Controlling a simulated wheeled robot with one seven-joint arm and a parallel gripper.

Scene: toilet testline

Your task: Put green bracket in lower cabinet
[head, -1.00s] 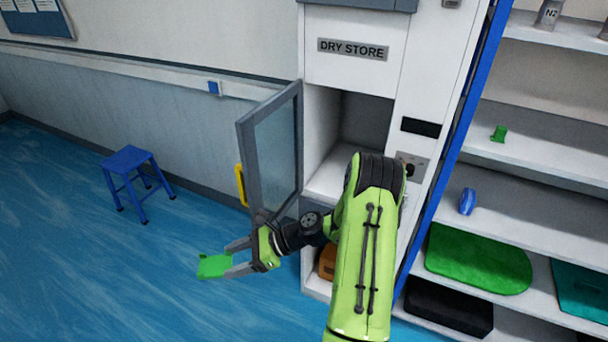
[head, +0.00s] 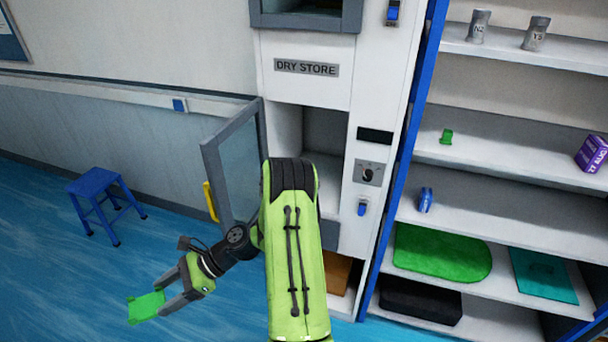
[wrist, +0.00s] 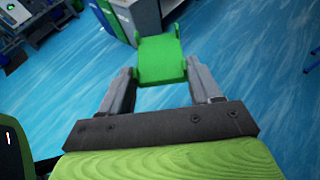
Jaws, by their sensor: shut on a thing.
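My gripper (head: 172,294) is shut on the green bracket (head: 146,306) and holds it out over the blue floor at the lower left of the head view. In the wrist view the bracket (wrist: 160,60) sits between the two grey fingers. The dry store cabinet (head: 306,92) stands right of the gripper. Its lower compartment (head: 325,140) is open, with the glass door (head: 236,165) swung out to the left; a yellow handle (head: 210,201) is on the door. My arm hides part of the compartment.
A blue stool (head: 97,190) stands at the left. Shelves at the right hold another small green piece (head: 447,137), a blue item (head: 425,200), a green mat (head: 440,253) and a black box (head: 420,301). An orange-brown box (head: 338,274) sits low under the cabinet. The floor between stool and gripper is clear.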

